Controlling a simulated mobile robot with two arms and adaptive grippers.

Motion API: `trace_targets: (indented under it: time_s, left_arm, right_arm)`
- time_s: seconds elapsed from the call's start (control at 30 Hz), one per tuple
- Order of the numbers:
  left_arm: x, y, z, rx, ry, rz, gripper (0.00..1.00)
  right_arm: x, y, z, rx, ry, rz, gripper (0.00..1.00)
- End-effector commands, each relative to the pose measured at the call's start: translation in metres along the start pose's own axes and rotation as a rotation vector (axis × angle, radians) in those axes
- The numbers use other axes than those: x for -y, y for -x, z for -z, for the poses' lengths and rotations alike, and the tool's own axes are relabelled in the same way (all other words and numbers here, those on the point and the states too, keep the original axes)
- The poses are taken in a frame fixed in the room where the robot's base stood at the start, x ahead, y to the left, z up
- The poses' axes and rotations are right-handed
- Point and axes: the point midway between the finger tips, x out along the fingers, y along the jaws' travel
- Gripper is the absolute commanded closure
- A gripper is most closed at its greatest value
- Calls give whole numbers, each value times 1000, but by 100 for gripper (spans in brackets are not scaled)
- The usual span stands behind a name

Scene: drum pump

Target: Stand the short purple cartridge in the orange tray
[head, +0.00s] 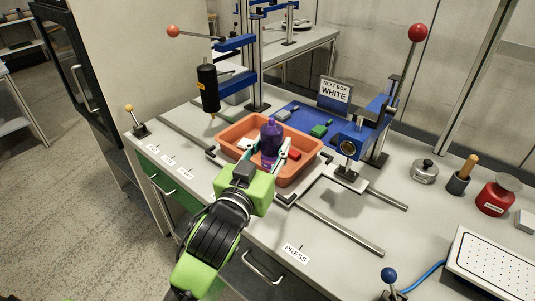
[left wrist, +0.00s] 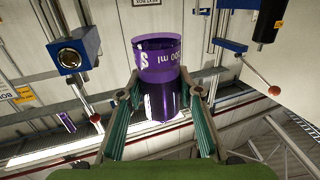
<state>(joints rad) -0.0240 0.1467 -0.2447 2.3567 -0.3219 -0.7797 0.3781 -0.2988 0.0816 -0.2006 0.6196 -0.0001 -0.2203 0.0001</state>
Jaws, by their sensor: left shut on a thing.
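The short purple cartridge (head: 271,139) is upright in my left gripper (head: 266,152), over the orange tray (head: 220,142) in the head view. My left gripper is shut on the cartridge, with a finger on each side. The left wrist view shows the cartridge (left wrist: 157,75) between the two fingers, with a lighter purple band and white lettering. I cannot tell whether its base touches the tray floor; the gripper hides the lower part. My right gripper is in neither view.
A red block (head: 294,154) lies in the tray, right of the cartridge. A green block (head: 319,130) and a grey block (head: 283,114) lie on the blue surface behind. A black cylindrical tool (head: 208,88) hangs at the left, and a blue press (head: 353,140) stands at the right.

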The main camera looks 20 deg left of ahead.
Motion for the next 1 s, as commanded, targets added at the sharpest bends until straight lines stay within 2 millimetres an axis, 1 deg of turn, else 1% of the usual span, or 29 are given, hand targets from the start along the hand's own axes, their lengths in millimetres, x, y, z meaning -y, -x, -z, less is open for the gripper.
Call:
trace_targets:
  time_s: [0.03, 0.07, 0.17, 0.27, 0.5, 0.6, 0.73, 1.0]
  left_arm:
    - [-1, -4, 8, -2, -5, -4, 92]
    - [-2, -7, 9, -2, -6, -6, 92]
    - [0, -19, 6, 4, -10, -9, 92]
    - [4, -40, -4, 6, -11, -8, 92]
    - [17, -97, -29, 4, -10, -7, 92]
    - [20, -113, -53, 8, -8, -7, 92]
    - [24, -129, -72, 5, -6, -8, 92]
    - [27, -145, -92, 3, -6, -9, 92]
  right_arm:
    - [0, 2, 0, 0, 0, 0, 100]
    - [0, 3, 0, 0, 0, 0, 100]
    - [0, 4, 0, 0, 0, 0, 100]
    - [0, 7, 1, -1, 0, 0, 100]
    - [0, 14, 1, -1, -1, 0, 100]
    - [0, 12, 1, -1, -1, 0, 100]
    - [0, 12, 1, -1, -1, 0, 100]
    - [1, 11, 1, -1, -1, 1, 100]
